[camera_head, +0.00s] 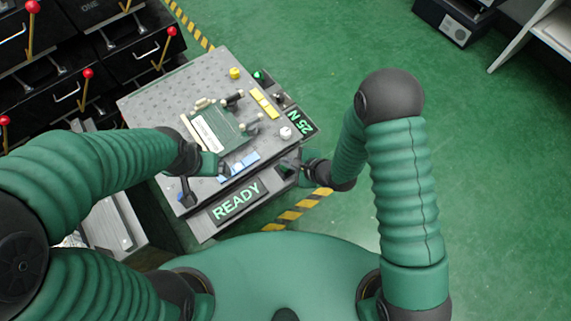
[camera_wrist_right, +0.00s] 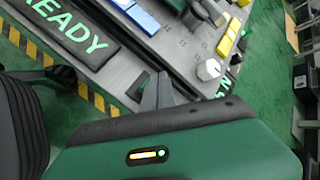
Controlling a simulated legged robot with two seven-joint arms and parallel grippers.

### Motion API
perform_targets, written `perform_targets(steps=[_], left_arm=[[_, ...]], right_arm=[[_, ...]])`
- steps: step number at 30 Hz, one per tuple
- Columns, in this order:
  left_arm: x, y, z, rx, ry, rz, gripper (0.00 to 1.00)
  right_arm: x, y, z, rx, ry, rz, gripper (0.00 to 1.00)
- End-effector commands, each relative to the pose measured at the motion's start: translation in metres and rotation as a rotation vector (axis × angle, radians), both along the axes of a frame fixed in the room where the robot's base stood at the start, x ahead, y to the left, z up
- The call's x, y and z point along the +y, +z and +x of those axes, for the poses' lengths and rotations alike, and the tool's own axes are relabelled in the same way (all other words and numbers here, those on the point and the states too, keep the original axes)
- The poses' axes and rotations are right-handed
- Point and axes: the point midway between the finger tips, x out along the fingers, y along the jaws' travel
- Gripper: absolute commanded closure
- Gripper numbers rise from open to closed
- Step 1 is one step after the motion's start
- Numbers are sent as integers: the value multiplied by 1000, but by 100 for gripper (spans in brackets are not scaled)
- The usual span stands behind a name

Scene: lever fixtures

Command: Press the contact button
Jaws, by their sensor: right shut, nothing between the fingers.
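A grey perforated workbench panel (camera_head: 150,101) carries several parts; I cannot tell which of them is the contact button. A yellow round knob (camera_head: 234,73) stands near its back edge, and a whitish round knob (camera_head: 286,133) near its right edge. That whitish knob also shows in the right wrist view (camera_wrist_right: 209,69). My right gripper (camera_head: 289,165) is shut and empty at the panel's front right corner, apart from the whitish knob. Its fingertips (camera_wrist_right: 160,84) show in the wrist view. My left gripper (camera_head: 213,170) is by the panel's front left, beside blue blocks; its jaw opening is unclear.
A green fixture (camera_head: 222,130) stands mid-panel, with yellow blocks (camera_head: 265,103) to its right. Displays read READY (camera_head: 238,202) and 25 N (camera_head: 300,123). Black drawers with red-knobbed levers (camera_head: 86,74) stand at the left. The green floor (camera_head: 490,170) at right is clear.

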Motion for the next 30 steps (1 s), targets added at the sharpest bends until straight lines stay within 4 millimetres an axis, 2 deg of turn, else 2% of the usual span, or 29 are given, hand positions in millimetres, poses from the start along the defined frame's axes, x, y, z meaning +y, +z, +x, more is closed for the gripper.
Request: perform_targets(steps=[30], left_arm=[[0, -3, 0, 0, 0, 0, 11]], right_arm=[[0, -13, 0, 1, -1, 0, 100]])
